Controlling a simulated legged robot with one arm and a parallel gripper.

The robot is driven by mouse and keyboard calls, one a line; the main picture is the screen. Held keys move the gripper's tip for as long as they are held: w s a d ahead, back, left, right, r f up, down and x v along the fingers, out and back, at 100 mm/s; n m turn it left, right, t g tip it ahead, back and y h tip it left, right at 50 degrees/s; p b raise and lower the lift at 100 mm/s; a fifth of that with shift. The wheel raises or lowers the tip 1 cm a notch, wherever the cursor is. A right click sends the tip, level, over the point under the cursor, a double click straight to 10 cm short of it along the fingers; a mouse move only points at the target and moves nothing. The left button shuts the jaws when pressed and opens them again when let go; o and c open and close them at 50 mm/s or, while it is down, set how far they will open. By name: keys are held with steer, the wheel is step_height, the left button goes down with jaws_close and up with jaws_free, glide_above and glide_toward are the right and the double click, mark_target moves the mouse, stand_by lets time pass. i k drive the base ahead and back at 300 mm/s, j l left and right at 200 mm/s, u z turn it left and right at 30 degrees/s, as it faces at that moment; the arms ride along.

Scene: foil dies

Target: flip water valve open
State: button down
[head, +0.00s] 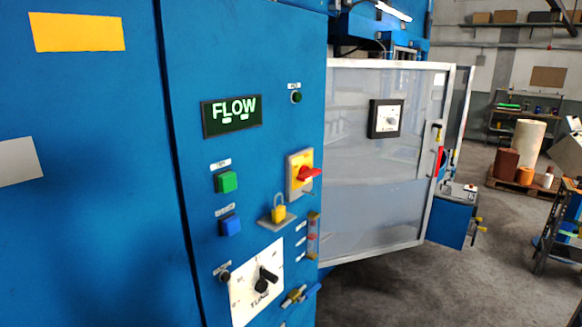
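A small brass fitting with a blue lever (311,291), which looks like the water valve, sits low on the front of the blue cabinet, near its right edge. The blue lever slants up to the right from the fitting. Its exact angle to the pipe is hard to tell at this size. A clear sight tube (313,238) with brass ends and a red part inside is just above it. My gripper is not in view.
The blue cabinet (265,60) also carries a green button (226,181), a blue button (230,225), a red-and-yellow switch (301,175), a yellow padlock (279,210) and a dial (257,284). A framed clear door (350,220) stands to the right. Grey floor (480,280) is open at lower right.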

mark_target(316, 287)
steer(key=i+l+u, duration=0.1)
steer(key=i+l, duration=0.2)
steer(key=i+l+u, duration=0.15)
steer(key=i+l, duration=0.15)
steer(key=i+l+u, duration=0.1)
steer(key=i+l, duration=0.2)
steer(key=l, duration=0.15)
steer(key=i+l+u, duration=0.1)
steer(key=i+l, duration=0.15)
steer(key=l, duration=0.15)
steer(key=i+l+u, duration=0.1)
steer(key=i+l, duration=0.2)
steer(key=l, duration=0.15)
steer(key=i+l+u, duration=0.15)
steer(key=l, duration=0.25)
steer(key=i, duration=0.05)
